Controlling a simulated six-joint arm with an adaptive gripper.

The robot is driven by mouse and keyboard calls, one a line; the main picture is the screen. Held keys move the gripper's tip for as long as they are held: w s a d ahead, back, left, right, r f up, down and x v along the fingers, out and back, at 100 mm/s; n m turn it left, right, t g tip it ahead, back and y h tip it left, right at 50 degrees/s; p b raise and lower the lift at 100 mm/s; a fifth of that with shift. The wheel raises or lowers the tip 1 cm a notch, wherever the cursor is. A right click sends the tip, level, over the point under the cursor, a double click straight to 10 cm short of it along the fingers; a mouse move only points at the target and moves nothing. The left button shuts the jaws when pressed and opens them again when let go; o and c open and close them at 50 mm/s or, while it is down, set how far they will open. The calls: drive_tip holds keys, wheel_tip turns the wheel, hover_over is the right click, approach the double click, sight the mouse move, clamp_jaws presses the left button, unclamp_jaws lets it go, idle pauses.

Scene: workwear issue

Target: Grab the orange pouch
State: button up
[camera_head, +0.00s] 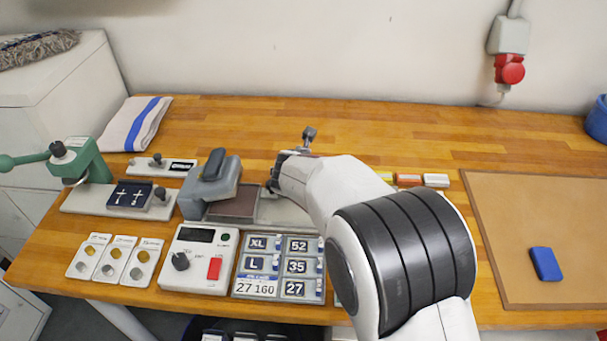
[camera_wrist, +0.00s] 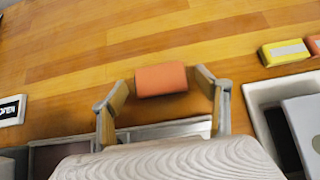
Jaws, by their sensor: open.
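An orange pouch (camera_wrist: 161,79) lies on the wooden bench in the wrist view, ahead of my gripper (camera_wrist: 161,92). The two fingers are spread, one on each side of the pouch in the picture, with gaps between them and it. Whether the fingertips are down at the pouch's height is hard to tell. In the head view I cannot make out the pouch; my arm covers the middle of the bench. The dark end of my arm shows there near the bench's middle.
A press with a grey head (camera_head: 212,183) stands left of my arm. Yellow, orange and white small blocks (camera_head: 408,180) lie to the right. A size-label board (camera_head: 280,268) and a control box (camera_head: 199,260) are in front. A brown mat (camera_head: 540,215) holds a blue block (camera_head: 545,263).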

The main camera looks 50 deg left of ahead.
drive_tip(key=c, duration=1.2)
drive_tip(key=shift+r, duration=0.15)
wheel_tip(320, 180, up, 28)
drive_tip(key=shift+f, duration=0.15)
idle(0.4)
idle(0.5)
